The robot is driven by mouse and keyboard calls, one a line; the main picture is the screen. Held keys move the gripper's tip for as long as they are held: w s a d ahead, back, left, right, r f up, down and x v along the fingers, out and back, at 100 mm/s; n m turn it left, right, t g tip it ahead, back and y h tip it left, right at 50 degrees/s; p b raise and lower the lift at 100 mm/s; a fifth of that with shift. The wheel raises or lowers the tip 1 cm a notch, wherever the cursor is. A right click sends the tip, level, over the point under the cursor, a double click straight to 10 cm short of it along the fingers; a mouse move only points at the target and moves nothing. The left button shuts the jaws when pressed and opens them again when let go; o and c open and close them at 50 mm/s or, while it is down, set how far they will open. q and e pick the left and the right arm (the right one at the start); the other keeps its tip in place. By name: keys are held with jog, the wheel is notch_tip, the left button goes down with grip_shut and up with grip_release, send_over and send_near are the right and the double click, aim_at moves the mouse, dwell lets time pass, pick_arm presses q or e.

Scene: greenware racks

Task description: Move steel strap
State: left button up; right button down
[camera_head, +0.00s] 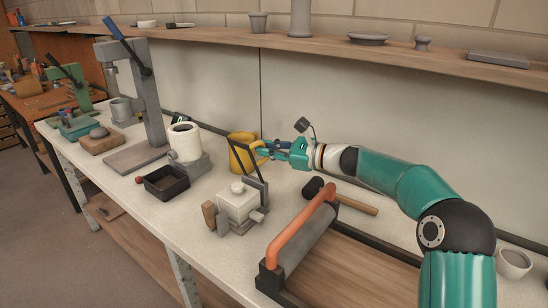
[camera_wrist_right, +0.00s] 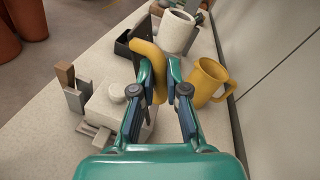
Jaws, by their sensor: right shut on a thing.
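My right gripper (camera_head: 268,148) is over the table in front of the wall. In the right wrist view its two fingers (camera_wrist_right: 160,88) are closed on a yellow curved band (camera_wrist_right: 146,50), which passes between the tips and hooks over to the left. I cannot tell whether this band is the steel strap. A yellow mug (camera_head: 236,160) stands beside the fingers, apart from them in the wrist view (camera_wrist_right: 209,82). A pale block with a round knob (camera_head: 238,203) sits below the gripper; a thin dark frame (camera_head: 259,186) rises by it. My left gripper is not in view.
A white mug (camera_head: 184,141), a black tray (camera_head: 165,185) and a grey press (camera_head: 147,90) stand on the left. An orange-handled roller (camera_head: 300,239) and mallet (camera_head: 358,202) lie in front. A wall shelf (camera_head: 340,46) with pots runs above.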

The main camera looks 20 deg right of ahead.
jog(key=shift+s+a+f+n+b, duration=0.2)
jog(key=shift+s+a+n+b, duration=0.35)
jog(key=shift+a+b, duration=0.25)
jog(key=shift+w, duration=0.1)
jog(key=c, duration=1.2)
grip_release()
jog(key=shift+d, duration=0.1)
jog(key=v, duration=1.2)
